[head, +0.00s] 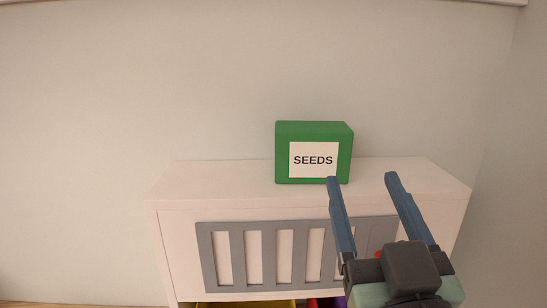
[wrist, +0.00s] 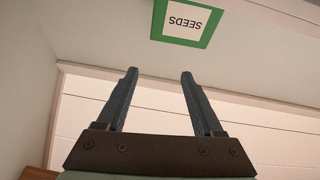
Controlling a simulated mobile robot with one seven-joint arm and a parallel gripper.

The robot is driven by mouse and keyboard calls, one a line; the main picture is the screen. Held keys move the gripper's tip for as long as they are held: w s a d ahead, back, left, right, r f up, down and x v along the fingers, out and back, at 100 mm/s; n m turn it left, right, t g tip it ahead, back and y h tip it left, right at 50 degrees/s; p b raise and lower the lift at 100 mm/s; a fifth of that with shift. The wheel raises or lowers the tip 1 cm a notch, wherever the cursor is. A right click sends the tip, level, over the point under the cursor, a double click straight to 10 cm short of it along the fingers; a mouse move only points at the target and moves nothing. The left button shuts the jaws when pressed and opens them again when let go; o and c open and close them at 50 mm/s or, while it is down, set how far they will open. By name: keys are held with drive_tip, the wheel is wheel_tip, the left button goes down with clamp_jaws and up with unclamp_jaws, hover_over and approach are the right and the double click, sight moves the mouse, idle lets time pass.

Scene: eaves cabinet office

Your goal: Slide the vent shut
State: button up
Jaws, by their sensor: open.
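The vent (head: 236,258) is a grey slatted panel on the front of a white cabinet (head: 180,250). Pale upright gaps show between its slats, and I cannot tell how far it is open. My gripper (head: 361,178) is open and empty. In the head view it lies over the right part of the vent and hides some of it, with its fingers pointing toward the cabinet's top edge. In the wrist view the two fingers of my gripper (wrist: 159,73) are spread apart with nothing between them. I cannot make out the vent's slats in that view.
A green box labelled SEEDS (head: 313,130) stands on the cabinet top, just beyond my fingertips in the picture; it shows upside down in the wrist view (wrist: 188,25). Coloured items (head: 250,303) show below the vent. A wall closes off the right side. The cabinet top's left part is clear.

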drive_tip(key=s+a+r+t, duration=0.3)
drive_tip(key=a+r, duration=0.2)
drive_tip(key=r, duration=0.3)
drive_tip(key=s+a+r+t, duration=0.2)
drive_tip(key=a+r, duration=0.3)
drive_tip(key=r, duration=0.4)
drive_tip(key=shift+s+a+r+m+t, duration=0.3)
drive_tip(key=shift+s+m+t, duration=0.1)
drive_tip(key=shift+s, duration=0.45)
